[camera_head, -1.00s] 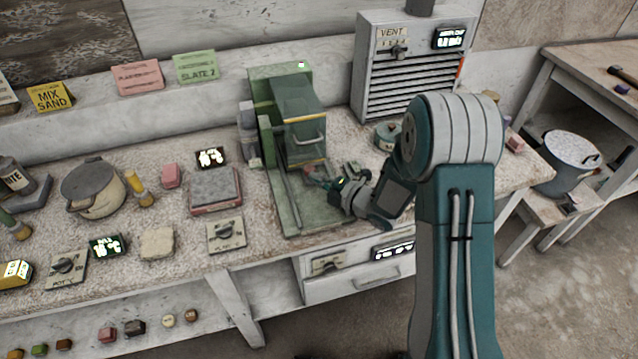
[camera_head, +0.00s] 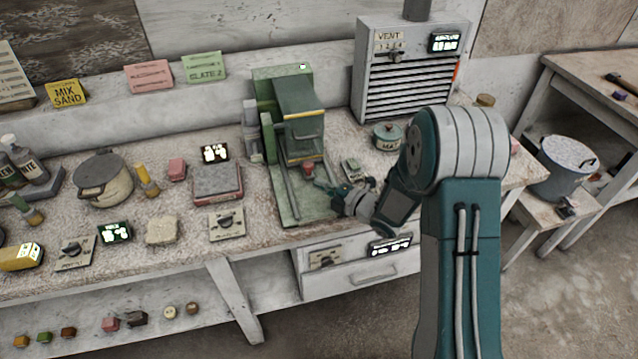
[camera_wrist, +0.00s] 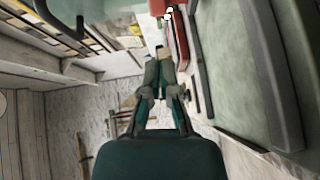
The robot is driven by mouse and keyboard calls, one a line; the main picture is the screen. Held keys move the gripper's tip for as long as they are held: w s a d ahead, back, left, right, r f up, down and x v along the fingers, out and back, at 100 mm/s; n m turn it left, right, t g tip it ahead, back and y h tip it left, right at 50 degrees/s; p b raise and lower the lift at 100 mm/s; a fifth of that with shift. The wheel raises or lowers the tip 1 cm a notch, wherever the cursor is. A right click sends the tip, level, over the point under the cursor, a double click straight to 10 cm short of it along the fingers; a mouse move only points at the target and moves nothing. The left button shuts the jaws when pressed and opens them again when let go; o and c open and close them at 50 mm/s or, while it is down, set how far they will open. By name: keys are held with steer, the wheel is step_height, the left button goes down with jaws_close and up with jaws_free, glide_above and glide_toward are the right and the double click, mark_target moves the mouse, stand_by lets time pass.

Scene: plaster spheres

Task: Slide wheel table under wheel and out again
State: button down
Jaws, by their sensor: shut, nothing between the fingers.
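The green grinding machine (camera_head: 262,120) stands on the bench, with a hood (camera_head: 302,120) at its front. The wheel is hidden, most likely behind the hood. A green bed with long rails (camera_head: 290,208) runs forward below it; I cannot clearly tell the wheel table apart from this bed. A small red knob (camera_head: 308,168) shows just below the hood. My gripper (camera_head: 326,186) is shut and empty, low over the right side of the bed, near the knob. In the wrist view, the fingertips (camera_wrist: 161,58) are together beside a red part (camera_wrist: 179,40) and a broad green plate (camera_wrist: 238,70).
A vented grey box (camera_head: 410,70) and a lidded green pot (camera_head: 388,136) stand behind my arm. A small green block (camera_head: 351,169) lies close to my gripper. A grey slab (camera_head: 217,182) and a dial plate (camera_head: 227,223) lie left of the machine.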

steer(key=v, duration=0.8)
steer(key=shift+s+d, duration=0.2)
steer(key=shift+d, duration=0.1)
steer(key=shift+a, duration=0.2)
steer(key=shift+d, duration=0.1)
stand_by(3.2)
